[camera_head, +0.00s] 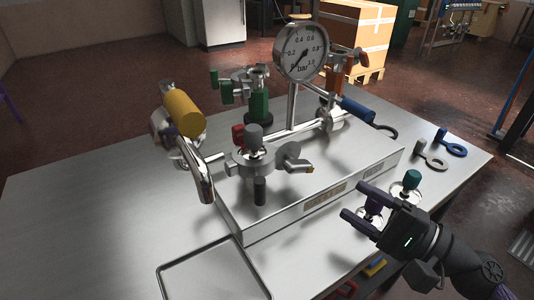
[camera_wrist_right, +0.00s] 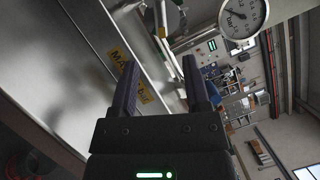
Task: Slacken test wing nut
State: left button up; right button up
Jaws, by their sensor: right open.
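A steel test rig (camera_head: 330,195) stands on the metal table. A round pressure gauge (camera_head: 301,51) rises from it, and also shows in the right wrist view (camera_wrist_right: 242,16). My right gripper (camera_head: 354,200) is open and empty, to the right of the rig's front and apart from the winged part. Its two fingers also show in the right wrist view (camera_wrist_right: 162,65). My left gripper is not in view.
A yellow cylinder (camera_head: 185,112) and curved chrome pipe stand at the rig's left. A shallow tray (camera_head: 214,272) lies at the front. Ring-ended tools (camera_head: 447,146) lie at right. The table's left is clear.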

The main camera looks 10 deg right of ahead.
aim_at(305, 171)
jog(key=x, duration=1)
jog(key=shift+w+a+r, duration=0.1)
jog(key=shift+w+a, duration=0.05)
jog(key=shift+a, duration=0.05)
grip_shut()
